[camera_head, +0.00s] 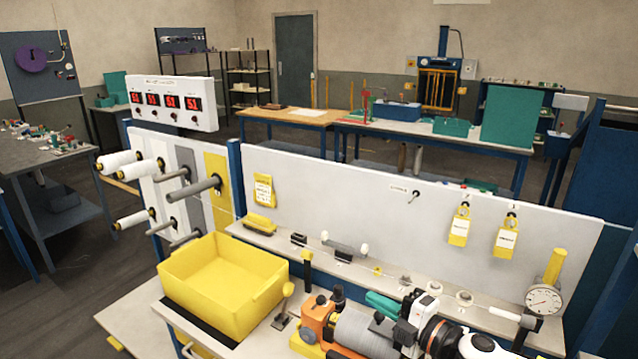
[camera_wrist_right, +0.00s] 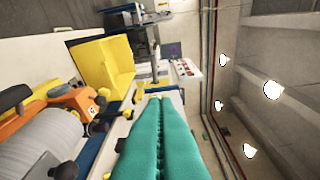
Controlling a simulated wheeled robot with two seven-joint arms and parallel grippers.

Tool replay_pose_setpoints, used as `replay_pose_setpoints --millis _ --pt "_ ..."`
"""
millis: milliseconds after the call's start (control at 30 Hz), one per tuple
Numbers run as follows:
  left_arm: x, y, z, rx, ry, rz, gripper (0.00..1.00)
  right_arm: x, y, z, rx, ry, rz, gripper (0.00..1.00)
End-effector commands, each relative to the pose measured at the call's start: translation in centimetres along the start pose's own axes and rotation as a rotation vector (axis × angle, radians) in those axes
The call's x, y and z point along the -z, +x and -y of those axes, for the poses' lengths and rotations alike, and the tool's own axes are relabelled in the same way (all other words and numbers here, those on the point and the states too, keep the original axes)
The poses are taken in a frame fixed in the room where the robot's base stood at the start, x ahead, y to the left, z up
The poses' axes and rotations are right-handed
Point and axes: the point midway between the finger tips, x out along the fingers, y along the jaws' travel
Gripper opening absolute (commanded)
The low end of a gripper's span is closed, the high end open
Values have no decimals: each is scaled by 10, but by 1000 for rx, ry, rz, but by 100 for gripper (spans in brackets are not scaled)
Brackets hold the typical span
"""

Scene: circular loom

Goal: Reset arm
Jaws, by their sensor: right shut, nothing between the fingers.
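My right gripper (camera_head: 376,300) is at the lower middle of the head view, above the front bench. Its teal padded fingers point left, toward the yellow bin (camera_head: 222,285). In the right wrist view the same gripper (camera_wrist_right: 155,99) has its two fingers pressed together, with nothing held. The orange bracket with a grey roll (camera_head: 360,331) lies just below and left of the gripper; the roll also shows in the wrist view (camera_wrist_right: 45,145). My left gripper is not in view.
The white back panel (camera_head: 330,205) stands behind the bench, with yellow tags (camera_head: 459,226) hanging on it. A round gauge (camera_head: 543,299) is at the right. Spindles with white bobbins (camera_head: 118,162) stick out at the left. A narrow shelf with small parts runs along the panel.

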Motion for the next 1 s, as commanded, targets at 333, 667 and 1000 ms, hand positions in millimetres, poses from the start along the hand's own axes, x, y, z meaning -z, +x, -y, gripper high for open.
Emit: replay_pose_setpoints --millis 333,667,1000 --pt "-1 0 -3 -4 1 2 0 -46 -72 -100 -36 882 -630 0" --pt "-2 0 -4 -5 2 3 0 -83 -195 -186 -290 1324 -1109 0" --pt "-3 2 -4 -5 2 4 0 -127 -275 -224 -482 1525 -1375 0"
